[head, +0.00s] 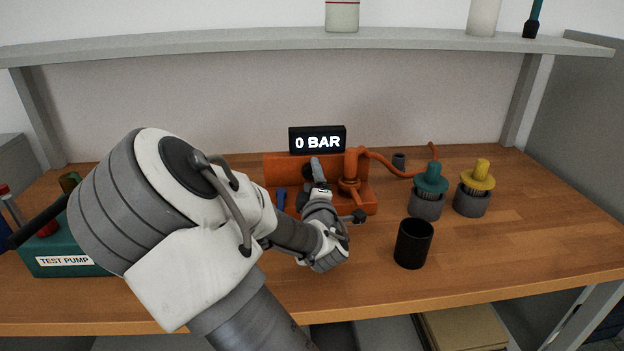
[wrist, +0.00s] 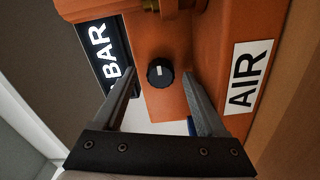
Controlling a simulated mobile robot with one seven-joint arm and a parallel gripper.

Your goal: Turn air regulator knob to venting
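The air regulator is an orange unit (head: 275,167) on the bench, with a black display (head: 317,140) reading "0 BAR". Its small round black knob (wrist: 160,72) has a short white mark, roughly upright in the wrist view. A white label (wrist: 246,77) reading "AIR" is on the orange body. My gripper (wrist: 159,77) is open, with one finger to each side of the knob in the wrist view. I see gaps between knob and fingers, and no contact. In the head view my arm and hand cover the knob.
A black cup (head: 413,244) and the teal-topped (head: 431,178) and yellow-topped (head: 478,176) brush-like parts stand to the right. An orange hose (head: 395,168) runs behind. A teal test pump (head: 62,256) is at left. A grey shelf (head: 240,42) spans above. The bench's right front is clear.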

